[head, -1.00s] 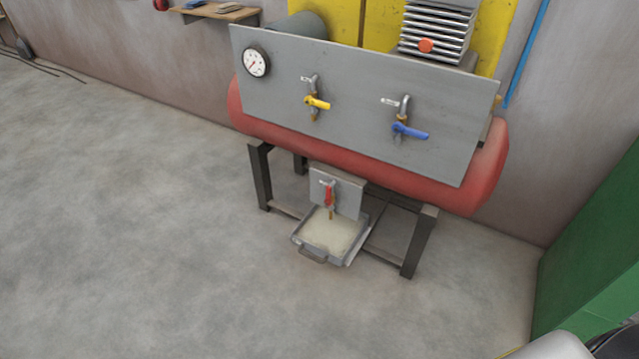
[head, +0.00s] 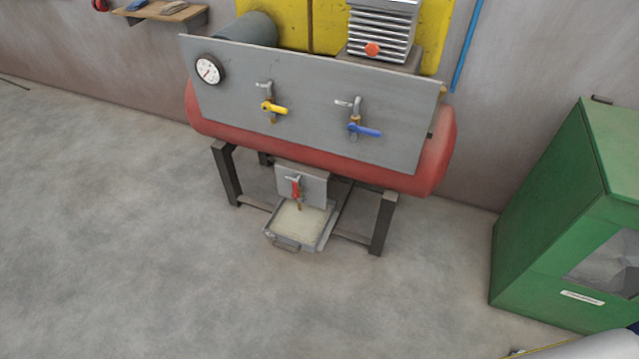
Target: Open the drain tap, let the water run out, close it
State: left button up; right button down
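The drain tap (head: 296,188) has a red handle and sits on a small grey plate (head: 315,188) low under the red tank (head: 436,160). Its handle points roughly up and down, in line with the brass spout below it. A grey tray (head: 270,232) with a front handle stands on the floor under the spout and holds something pale. I cannot tell whether water is running. Neither of my grippers shows in the head view.
The grey panel above carries a pressure gauge (head: 209,69), a yellow-handled valve (head: 273,107) and a blue-handled valve (head: 362,130). A green cabinet (head: 545,210) stands at the right. The floor (head: 130,250) in front and to the left is clear.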

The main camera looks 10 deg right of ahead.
aim_at(296, 196)
jog(key=i+j+z, duration=0.5)
jog(key=j+z, duration=0.25)
jog(key=j, duration=0.15)
jog(key=i+j+z, duration=0.2)
jog(key=j, duration=0.2)
jog(key=k+l, duration=0.05)
